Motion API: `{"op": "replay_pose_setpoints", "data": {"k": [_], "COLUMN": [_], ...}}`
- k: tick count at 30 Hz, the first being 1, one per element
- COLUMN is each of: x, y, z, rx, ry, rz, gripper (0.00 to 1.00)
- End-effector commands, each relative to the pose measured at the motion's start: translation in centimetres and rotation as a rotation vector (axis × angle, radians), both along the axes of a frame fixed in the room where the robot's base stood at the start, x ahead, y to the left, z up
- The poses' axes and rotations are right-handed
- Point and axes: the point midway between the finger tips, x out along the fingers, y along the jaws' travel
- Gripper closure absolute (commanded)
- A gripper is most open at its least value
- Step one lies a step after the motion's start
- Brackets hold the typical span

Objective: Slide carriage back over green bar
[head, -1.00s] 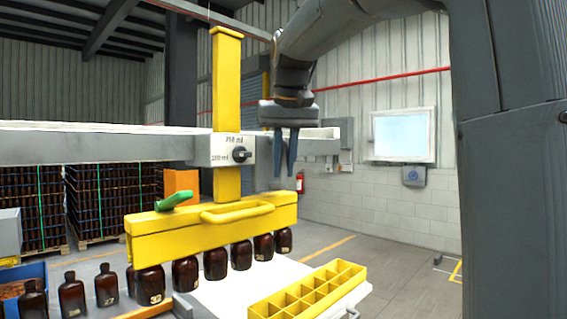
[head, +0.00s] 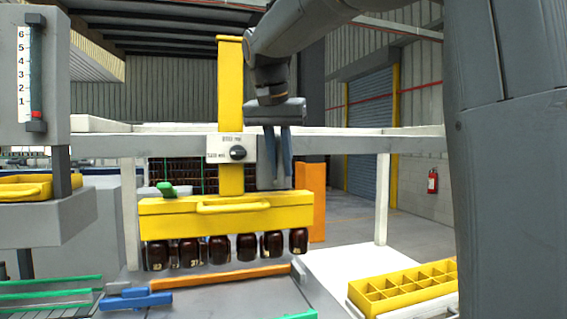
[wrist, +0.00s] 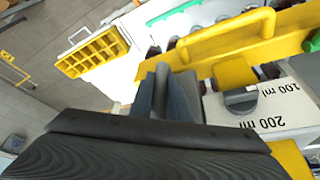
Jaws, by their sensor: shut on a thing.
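The carriage is a yellow column (head: 230,90) with a wide yellow beam (head: 270,217) and handle, hung on a grey rail (head: 340,144). Several dark bottles (head: 217,248) sit under the beam. My gripper (head: 277,185) is right of the column. Its fingers, close together, are shut on a grey tab of the carriage, mostly hidden by them. In the wrist view the fingers (wrist: 163,95) are beside the white dial plate (wrist: 280,105). Green bars (head: 50,282) lie at lower left; a short green piece (head: 298,316) shows at the front edge.
A yellow divided crate (head: 405,290) stands on a white surface at lower right. An orange bar (head: 225,277) and blue clamp (head: 135,300) lie in front of the bottles. A grey machine with a scale (head: 35,70) stands at left. White posts (head: 383,200) hold the rail.

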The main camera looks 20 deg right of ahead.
Motion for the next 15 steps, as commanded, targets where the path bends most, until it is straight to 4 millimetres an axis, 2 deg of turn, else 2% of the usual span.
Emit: {"op": "replay_pose_setpoints", "data": {"k": [15], "x": [0.1], "y": [0.32], "z": [0.12], "rx": [0.0], "ry": [-0.004], "rz": [-0.015], "gripper": [1.0]}}
